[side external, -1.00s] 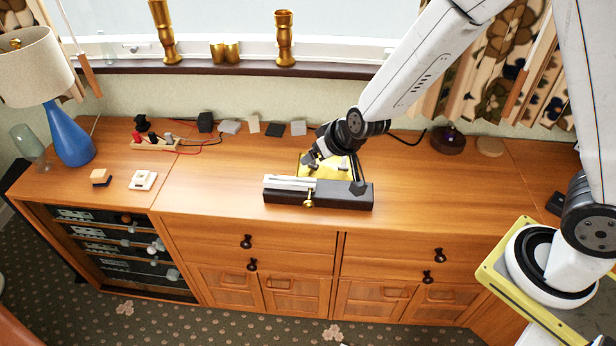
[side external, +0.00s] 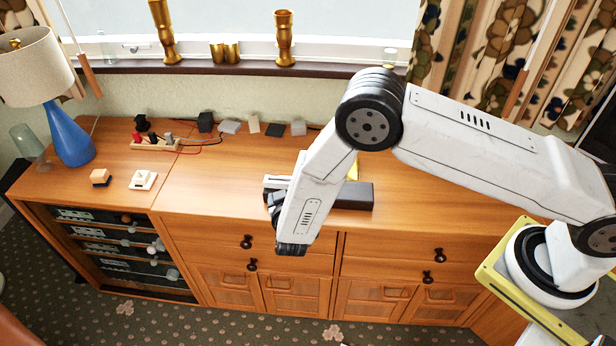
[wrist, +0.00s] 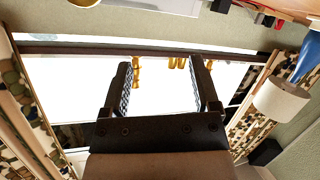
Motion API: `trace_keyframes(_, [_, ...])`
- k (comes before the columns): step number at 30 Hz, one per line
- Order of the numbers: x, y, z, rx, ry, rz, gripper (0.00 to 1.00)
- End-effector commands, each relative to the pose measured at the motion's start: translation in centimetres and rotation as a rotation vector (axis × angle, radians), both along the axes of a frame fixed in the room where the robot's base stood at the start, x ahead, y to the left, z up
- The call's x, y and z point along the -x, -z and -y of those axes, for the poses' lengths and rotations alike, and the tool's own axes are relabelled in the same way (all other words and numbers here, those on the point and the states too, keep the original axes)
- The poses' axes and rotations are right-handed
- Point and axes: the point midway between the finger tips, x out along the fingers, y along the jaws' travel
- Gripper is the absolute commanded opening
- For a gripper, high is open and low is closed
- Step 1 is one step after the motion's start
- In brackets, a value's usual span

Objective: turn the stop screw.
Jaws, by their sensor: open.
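A dark block (side external: 352,196) with a pale rail at its left end (side external: 276,181) lies near the cabinet's front edge in the side view. My forearm and wrist cover its middle, so the brass stop screw on its front is hidden. In the wrist view my gripper (wrist: 160,68) is open and empty, its two dark ridged fingers wide apart. It faces the bright window, and neither the block nor the screw shows there. In the side view the fingers cannot be made out behind my wrist.
A corner of a yellow tray (side external: 353,169) shows behind the block. A blue lamp (side external: 72,135), a white switch (side external: 143,180) and a power strip (side external: 155,144) stand left. Small blocks line the wall. Brass vases (side external: 284,40) stand on the sill. The cabinet top (side external: 430,185) is clear at right.

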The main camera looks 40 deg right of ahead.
Motion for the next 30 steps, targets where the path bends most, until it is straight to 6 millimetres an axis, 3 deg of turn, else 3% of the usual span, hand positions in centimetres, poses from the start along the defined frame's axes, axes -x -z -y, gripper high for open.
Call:
trace_keyframes(7, [3.8, 3.8, -0.1, 0.203, 0.118, 0.061, 0.78])
trace_keyframes(15, [7.0, 5.7, 0.2, 0.351, 0.205, 0.097, 0.78])
trace_keyframes(30, [6.8, 5.9, 0.9, 0.371, 0.219, 0.101, 0.78])
